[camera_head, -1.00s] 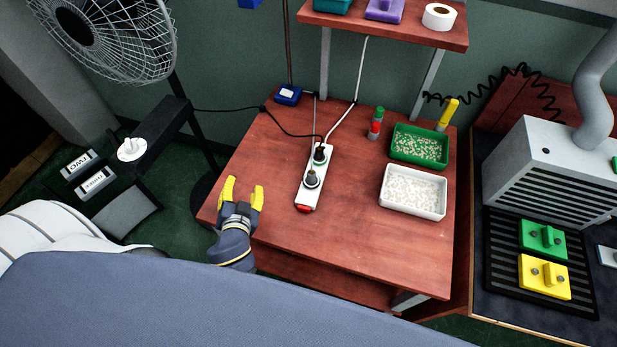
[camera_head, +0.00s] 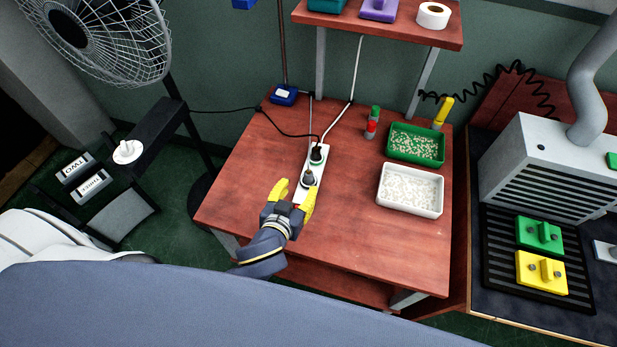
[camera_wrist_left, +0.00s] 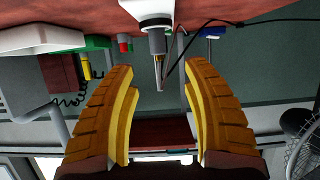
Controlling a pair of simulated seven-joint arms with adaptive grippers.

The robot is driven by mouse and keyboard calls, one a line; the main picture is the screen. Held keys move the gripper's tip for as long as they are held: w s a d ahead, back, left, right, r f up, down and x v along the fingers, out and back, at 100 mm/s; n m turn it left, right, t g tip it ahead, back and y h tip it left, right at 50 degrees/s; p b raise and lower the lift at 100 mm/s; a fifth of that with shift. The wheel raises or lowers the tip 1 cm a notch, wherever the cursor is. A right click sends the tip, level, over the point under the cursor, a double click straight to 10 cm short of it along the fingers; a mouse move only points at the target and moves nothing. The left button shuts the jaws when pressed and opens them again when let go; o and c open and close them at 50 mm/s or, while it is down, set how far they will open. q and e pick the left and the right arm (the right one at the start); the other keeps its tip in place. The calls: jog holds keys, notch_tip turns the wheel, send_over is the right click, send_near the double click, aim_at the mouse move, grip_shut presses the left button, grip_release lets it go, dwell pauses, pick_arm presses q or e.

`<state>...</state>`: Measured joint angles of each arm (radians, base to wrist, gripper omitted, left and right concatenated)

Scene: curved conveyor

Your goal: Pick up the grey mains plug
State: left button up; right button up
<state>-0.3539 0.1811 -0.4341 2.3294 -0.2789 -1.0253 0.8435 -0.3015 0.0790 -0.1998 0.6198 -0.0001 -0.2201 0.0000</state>
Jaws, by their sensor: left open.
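The grey mains plug (camera_head: 309,179) stands in the near socket of the white power strip (camera_head: 322,168) on the red-brown table. A second, darker plug (camera_head: 317,154) with cables sits in the strip's far socket. My left gripper (camera_head: 296,189) has its yellow fingers open at the near end of the strip, close to the grey plug and apparently not closed on it. In the left wrist view, which is upside down, the grey plug (camera_wrist_left: 157,44) shows beyond and between the open, empty fingertips. My right gripper is out of view.
A green tray (camera_head: 391,153) and a white tray (camera_head: 382,197) of small pieces stand to the right. Cables run back from the strip. A shelf (camera_head: 390,31) overhangs the back. The table's front right is clear.

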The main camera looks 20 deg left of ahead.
aim_at(308, 175)
pick_arm(q)
jog(key=shift+x, duration=4.55)
jog(key=shift+d, duration=0.15)
jog(key=shift+c, duration=0.4)
grip_shut()
